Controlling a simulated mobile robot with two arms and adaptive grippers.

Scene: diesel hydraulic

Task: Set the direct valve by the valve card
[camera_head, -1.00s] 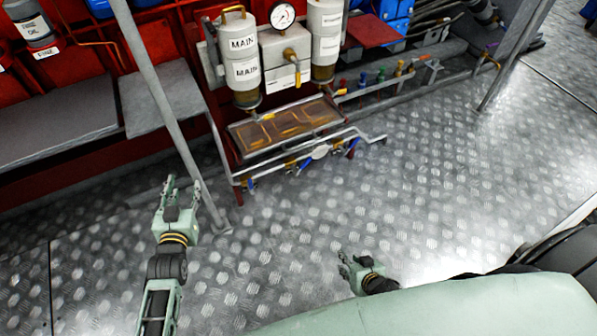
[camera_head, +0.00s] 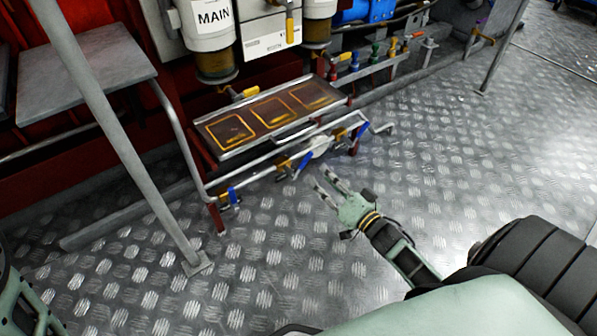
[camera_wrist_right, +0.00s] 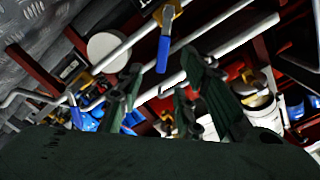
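Several small valves with yellow bodies and blue lever handles sit on the pipe rail below the tray: one at the left (camera_head: 232,196), one in the middle (camera_head: 304,163) and one at the right (camera_head: 362,131). A blank-looking white disc (camera_head: 320,146) is on the rail by the middle valve; it also shows in the right wrist view (camera_wrist_right: 109,52). I cannot tell which thing is the valve card. My right gripper (camera_head: 322,181) is open and empty, just in front of the middle valve. In the right wrist view a blue handle (camera_wrist_right: 163,54) shows beyond and between its fingers. My left gripper is out of view.
A brown tray (camera_head: 237,153) with yellow-outlined panels sits above the rail. White MAIN canisters (camera_head: 208,22) stand behind it. Small coloured valves (camera_head: 374,52) line the back right. A grey post (camera_head: 115,135) stands at left. The metal floor (camera_head: 470,150) at right is clear.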

